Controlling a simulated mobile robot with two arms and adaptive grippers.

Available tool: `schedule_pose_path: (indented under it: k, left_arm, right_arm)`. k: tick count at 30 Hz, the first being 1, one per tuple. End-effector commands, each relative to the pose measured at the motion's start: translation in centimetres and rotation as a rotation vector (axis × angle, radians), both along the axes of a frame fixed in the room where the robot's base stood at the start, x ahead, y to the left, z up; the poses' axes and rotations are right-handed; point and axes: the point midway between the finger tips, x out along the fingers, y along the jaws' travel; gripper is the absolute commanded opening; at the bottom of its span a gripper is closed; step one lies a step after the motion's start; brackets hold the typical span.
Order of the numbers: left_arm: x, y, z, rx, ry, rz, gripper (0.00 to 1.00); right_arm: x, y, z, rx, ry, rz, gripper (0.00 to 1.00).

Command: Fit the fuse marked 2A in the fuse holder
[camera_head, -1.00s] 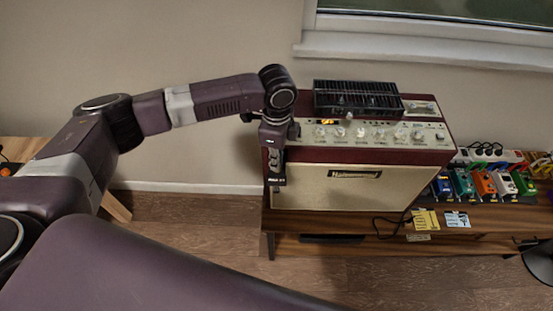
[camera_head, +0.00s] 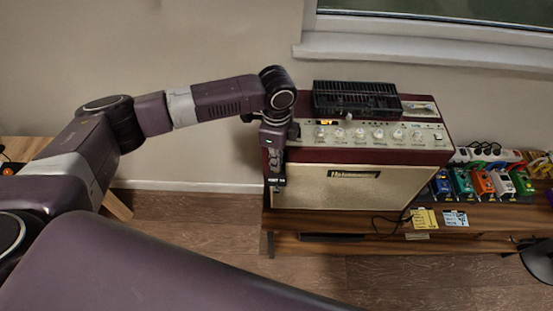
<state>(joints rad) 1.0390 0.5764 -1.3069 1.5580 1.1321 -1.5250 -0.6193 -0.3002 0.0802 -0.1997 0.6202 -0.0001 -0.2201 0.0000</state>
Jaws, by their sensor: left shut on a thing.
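My left gripper (camera_head: 276,186) points down at the left front edge of the cream and dark red amplifier (camera_head: 345,188). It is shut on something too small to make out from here. I cannot tell whether that is a fuse, and no 2A mark is readable. The fuse holder cannot be made out in this view; the gripper and wrist cover part of the amplifier's left edge. A yellow card (camera_head: 424,219) and a pale blue card (camera_head: 455,218) lie on the wooden bench right of the amplifier; their print is unreadable. My right gripper is not in view.
A black slotted tray (camera_head: 356,98) sits on top of the amplifier, behind its knob panel (camera_head: 372,134). Several coloured pedals (camera_head: 483,184) stand on the bench (camera_head: 385,245) at the right. A dark cable runs beside the cards. The floor in front is clear.

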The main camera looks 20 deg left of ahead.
Motion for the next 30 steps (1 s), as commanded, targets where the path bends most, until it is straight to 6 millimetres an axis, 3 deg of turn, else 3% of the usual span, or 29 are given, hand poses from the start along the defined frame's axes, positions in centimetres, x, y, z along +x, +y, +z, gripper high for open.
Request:
schedule_pose_path:
  k: [30]
  left_arm:
    - [0.03, -0.03, 0.02, 0.000, 0.000, 0.000, 0.00]
  right_arm:
    - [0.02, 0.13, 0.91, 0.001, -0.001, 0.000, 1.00]
